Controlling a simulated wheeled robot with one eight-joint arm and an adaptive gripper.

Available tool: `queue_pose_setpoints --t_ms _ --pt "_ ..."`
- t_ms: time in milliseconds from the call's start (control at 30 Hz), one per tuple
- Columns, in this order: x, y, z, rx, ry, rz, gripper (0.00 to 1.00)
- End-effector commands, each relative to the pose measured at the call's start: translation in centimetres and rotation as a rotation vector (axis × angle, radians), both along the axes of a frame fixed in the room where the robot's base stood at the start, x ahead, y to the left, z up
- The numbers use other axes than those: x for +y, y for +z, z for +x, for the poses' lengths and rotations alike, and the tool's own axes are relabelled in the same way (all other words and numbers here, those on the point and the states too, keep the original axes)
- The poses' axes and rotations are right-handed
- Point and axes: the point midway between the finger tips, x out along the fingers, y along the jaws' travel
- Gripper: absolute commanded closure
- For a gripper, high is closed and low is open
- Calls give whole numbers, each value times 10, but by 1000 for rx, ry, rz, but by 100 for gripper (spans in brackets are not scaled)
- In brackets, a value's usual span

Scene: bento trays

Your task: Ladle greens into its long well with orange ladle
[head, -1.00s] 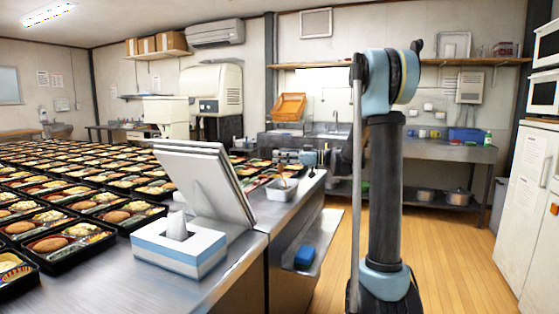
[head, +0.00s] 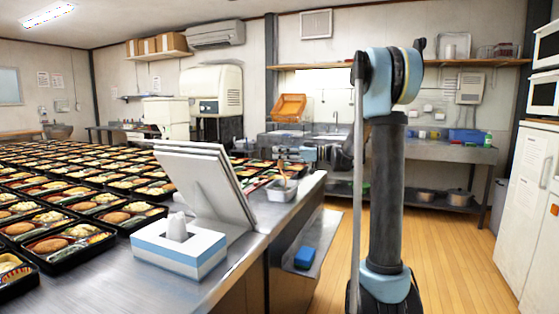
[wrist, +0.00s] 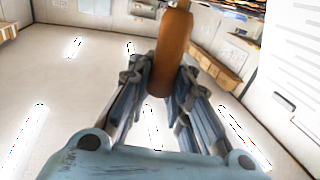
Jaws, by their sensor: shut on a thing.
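In the wrist view my gripper (wrist: 160,95) is shut on the orange-brown handle of the ladle (wrist: 172,50). In the head view my gripper (head: 283,154) is small, above the far end of the counter. Below it is a small metal pan (head: 281,190) with a thin brownish piece standing over it. I cannot tell whether that piece is the ladle. The pan's contents and any greens cannot be made out. Several black bento trays (head: 60,262) fill the counter at left.
A blue and white tissue box (head: 180,250) and a propped white panel (head: 205,178) stand on the near steel counter (head: 110,290). A sink (head: 335,140) and shelves line the back wall. Wooden floor (head: 450,250) is open at right.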

Motion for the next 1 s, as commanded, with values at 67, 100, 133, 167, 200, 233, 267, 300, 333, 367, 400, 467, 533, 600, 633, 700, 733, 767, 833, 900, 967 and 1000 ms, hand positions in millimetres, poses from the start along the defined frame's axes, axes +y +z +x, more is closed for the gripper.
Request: queue_pose_setpoints --t_ms 67,100,133,167,200,233,267,300,333,367,400,467,533,600,633,700,733,767,833,900,967,1000 --pt "0 7 0 0 0 0 100" --pt "0 10 0 0 0 0 100" --pt "0 12 0 0 0 0 100" --pt "0 15 0 0 0 0 100" --pt "0 18 0 0 0 0 100" --pt "0 20 0 0 0 0 100" --pt "0 23 0 0 0 0 100" --pt "0 26 0 0 0 0 100" --pt "0 29 0 0 0 0 100" --pt "0 31 0 0 0 0 100" --pt "0 34 0 0 0 0 100" --pt "0 39 0 0 0 0 100" --pt "0 44 0 0 0 0 100" --pt "0 50 0 0 0 0 100" --pt "0 53 0 0 0 0 100" --pt "0 58 0 0 0 0 100" --pt "0 60 0 0 0 0 100" --pt "0 62 0 0 0 0 100" --pt "0 66 0 0 0 0 100" --pt "0 69 0 0 0 0 100" --pt "0 69 0 0 0 0 100" --pt "0 70 0 0 0 0 100"
